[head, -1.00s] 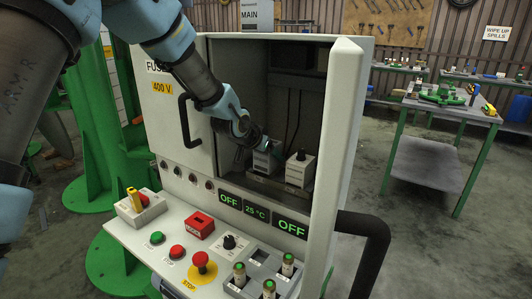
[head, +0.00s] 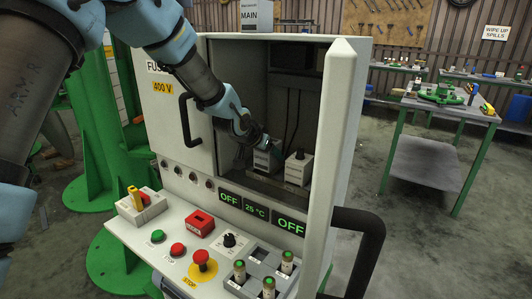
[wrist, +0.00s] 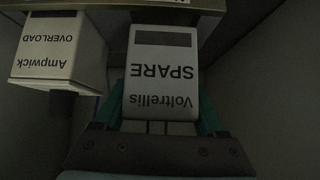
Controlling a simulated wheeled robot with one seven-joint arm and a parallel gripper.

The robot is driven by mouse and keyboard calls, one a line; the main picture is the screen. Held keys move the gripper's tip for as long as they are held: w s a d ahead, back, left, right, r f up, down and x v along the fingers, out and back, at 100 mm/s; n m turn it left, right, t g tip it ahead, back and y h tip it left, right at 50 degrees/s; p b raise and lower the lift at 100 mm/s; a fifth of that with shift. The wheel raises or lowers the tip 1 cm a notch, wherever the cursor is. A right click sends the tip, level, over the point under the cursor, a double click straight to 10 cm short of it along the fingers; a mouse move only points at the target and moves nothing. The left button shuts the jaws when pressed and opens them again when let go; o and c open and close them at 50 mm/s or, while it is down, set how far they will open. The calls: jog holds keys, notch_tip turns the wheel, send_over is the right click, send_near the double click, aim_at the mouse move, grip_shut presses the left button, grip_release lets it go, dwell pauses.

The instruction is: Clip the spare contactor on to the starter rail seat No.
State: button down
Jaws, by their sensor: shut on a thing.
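The spare contactor is a pale block labelled "Voltrellis SPARE", upside down in the wrist view (wrist: 163,75). My gripper (wrist: 163,118) has its teal fingers on both sides of it and is shut on it. In the head view my gripper (head: 259,150) is inside the open cabinet, partly covering the contactor (head: 264,163). The starter rail (wrist: 115,30) crosses behind the contactor's far end in the wrist view. I cannot tell whether the contactor touches the rail or is seated. The seat number is not readable.
A pale block labelled "Ampwick OVERLOAD" (wrist: 60,48) stands close beside the contactor; it also shows in the head view (head: 299,168). The cabinet's right wall (head: 337,130) and door handle (head: 187,120) flank the opening. A control panel with buttons (head: 201,265) lies below.

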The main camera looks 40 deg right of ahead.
jog(key=shift+w+d+r, duration=0.1)
jog(key=shift+w+d, duration=0.15)
jog(key=shift+d, duration=0.05)
jog(key=shift+f+b, duration=0.5)
jog(key=shift+f, duration=0.3)
jog(key=shift+r, duration=0.35)
dwell(0.6)
jog(key=shift+s, duration=0.15)
dwell(1.6)
jog(key=shift+f+b, duration=1)
grip_release()
jog(key=shift+a, duration=0.1)
jog(key=shift+a, duration=0.1)
